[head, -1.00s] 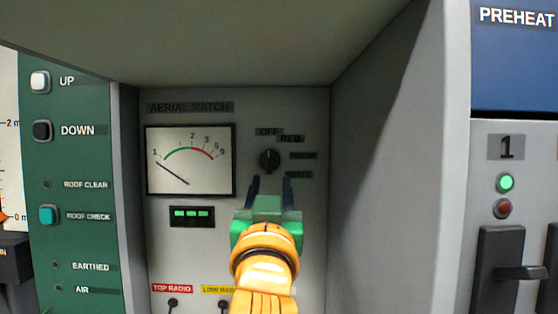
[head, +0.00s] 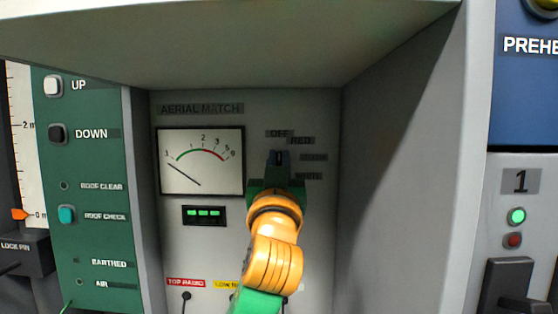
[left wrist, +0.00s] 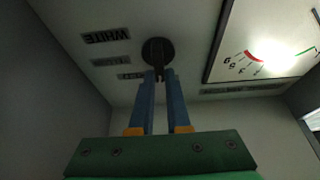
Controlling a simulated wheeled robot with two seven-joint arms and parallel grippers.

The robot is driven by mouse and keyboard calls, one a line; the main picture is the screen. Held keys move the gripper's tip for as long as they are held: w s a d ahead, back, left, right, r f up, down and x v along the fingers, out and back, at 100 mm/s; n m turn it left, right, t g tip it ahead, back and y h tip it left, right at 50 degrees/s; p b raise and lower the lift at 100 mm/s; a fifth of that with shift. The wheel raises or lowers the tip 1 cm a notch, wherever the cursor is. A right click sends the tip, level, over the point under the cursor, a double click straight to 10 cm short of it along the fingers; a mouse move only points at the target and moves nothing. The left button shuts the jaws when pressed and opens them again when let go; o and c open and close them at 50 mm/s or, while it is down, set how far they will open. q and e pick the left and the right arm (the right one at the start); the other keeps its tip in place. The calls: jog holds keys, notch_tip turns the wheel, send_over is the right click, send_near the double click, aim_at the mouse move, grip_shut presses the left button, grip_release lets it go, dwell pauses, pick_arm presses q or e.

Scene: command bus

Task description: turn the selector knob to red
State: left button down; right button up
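The selector knob (head: 279,157) is a small dark round knob with a bar grip, on the grey panel below the OFF label (head: 279,133). Its bar looks upright, toward OFF. The RED label (head: 301,141) is just to the upper right. My left gripper (head: 279,163) is at the knob and covers most of it in the head view. In the left wrist view, the blue fingers (left wrist: 158,76) are close together, one on each side of the bar of the knob (left wrist: 158,47). They look shut on it. My right gripper is not in view.
The aerial match meter (head: 201,161) is left of the knob, with a green-lit display (head: 204,215) below it. The panel is recessed, with a side wall (head: 400,170) on the right and an overhang (head: 240,45) above. Small toggles (head: 186,297) sit below.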

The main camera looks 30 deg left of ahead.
pick_arm(q)
jog(key=shift+m, duration=0.5)
jog(key=m+h+p, duration=0.1)
jog(key=m+h, duration=0.1)
jog(key=m, duration=0.2)
jog(key=shift+d+r+t+h, duration=0.1)
jog(key=shift+t+h, duration=0.3)
jog(key=shift+w+d+m+h+p, duration=0.1)
jog(key=shift+m+h+p, duration=0.65)
jog(key=shift+m, duration=0.75)
jog(key=shift+d+m+h+p, duration=0.1)
jog(key=shift+m+h+p, duration=0.6)
jog(key=shift+m, duration=1.1)
jog(key=c, duration=0.9)
grip_release()
jog(key=shift+w+a+f, duration=0.1)
jog(key=shift+f, duration=0.1)
